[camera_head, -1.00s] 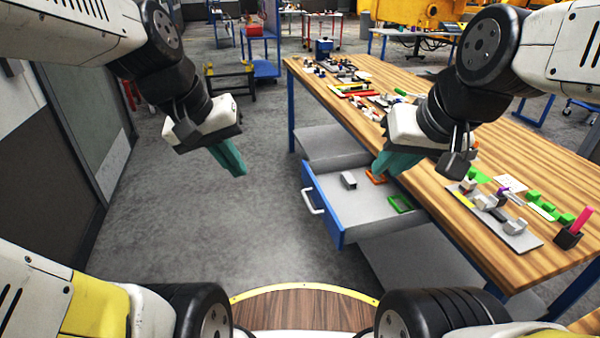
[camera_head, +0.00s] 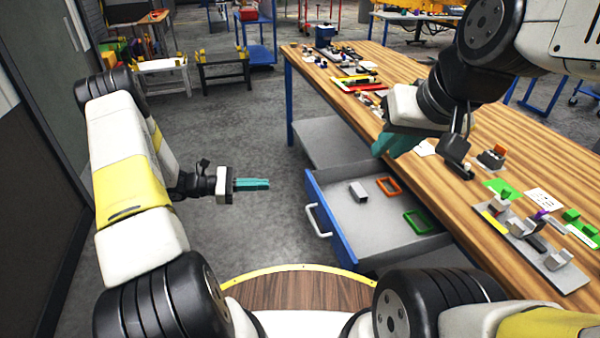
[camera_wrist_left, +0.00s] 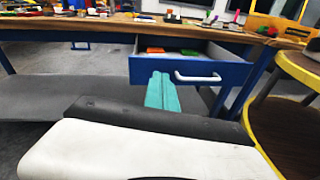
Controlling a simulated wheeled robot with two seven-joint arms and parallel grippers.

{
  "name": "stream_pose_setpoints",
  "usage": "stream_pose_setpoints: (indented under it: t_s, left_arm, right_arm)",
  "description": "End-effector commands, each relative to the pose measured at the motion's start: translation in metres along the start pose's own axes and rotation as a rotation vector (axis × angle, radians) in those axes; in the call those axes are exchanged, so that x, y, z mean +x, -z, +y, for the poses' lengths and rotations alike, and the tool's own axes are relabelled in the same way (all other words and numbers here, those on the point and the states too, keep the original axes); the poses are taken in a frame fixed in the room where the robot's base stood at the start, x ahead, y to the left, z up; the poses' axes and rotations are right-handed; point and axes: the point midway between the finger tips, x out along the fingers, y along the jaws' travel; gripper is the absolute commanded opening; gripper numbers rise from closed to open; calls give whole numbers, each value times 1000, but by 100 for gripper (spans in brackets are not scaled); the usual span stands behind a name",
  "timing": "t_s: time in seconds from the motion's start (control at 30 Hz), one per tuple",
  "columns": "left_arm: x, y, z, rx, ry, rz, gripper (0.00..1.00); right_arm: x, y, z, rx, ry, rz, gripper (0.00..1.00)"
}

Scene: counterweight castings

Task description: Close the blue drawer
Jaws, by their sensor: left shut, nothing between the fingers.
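The blue drawer (camera_head: 335,222) under the wooden table is pulled out, with its white handle (camera_head: 318,221) on the front. Inside lie a grey block (camera_head: 358,191), an orange frame (camera_head: 389,186) and a green frame (camera_head: 419,221). My left gripper (camera_head: 268,184) is shut and empty, to the left of the drawer front and apart from it. In the left wrist view its teal fingers (camera_wrist_left: 161,92) point towards the drawer front (camera_wrist_left: 215,73), left of the handle (camera_wrist_left: 197,77). My right gripper (camera_head: 388,146) is above the drawer's back part near the table edge; its finger gap is not clear.
The wooden table (camera_head: 540,165) carries several small parts and a grey tray (camera_head: 530,250) at right. A grey shelf (camera_head: 335,140) sits under the table. The floor (camera_head: 240,130) left of the drawer is clear.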

Motion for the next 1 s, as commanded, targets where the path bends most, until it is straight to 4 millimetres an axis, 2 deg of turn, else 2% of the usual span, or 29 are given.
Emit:
stream_pose_setpoints:
  t_s: [0.03,0.1,0.2,0.3,0.47,0.8,1.0]
  left_arm:
    - [-2,18,0,-44,-39,-31,0]
    - [-3,35,2,-86,-85,-63,0]
    - [-5,50,3,-124,-128,-94,0]
    - [-3,56,5,-139,-146,-107,0]
    - [15,55,7,-141,-146,-109,0]
    - [86,48,17,-141,-143,-108,0]
    - [117,45,22,-140,-144,-107,0]
  right_arm:
    - [0,0,0,0,0,0,20]
    - [0,0,0,0,0,0,20]
    - [0,0,0,0,0,0,20]
    - [0,0,0,0,0,0,20]
    - [0,0,0,0,0,0,20]
    - [0,0,0,0,0,0,20]
    - [0,0,0,0,0,0,20]
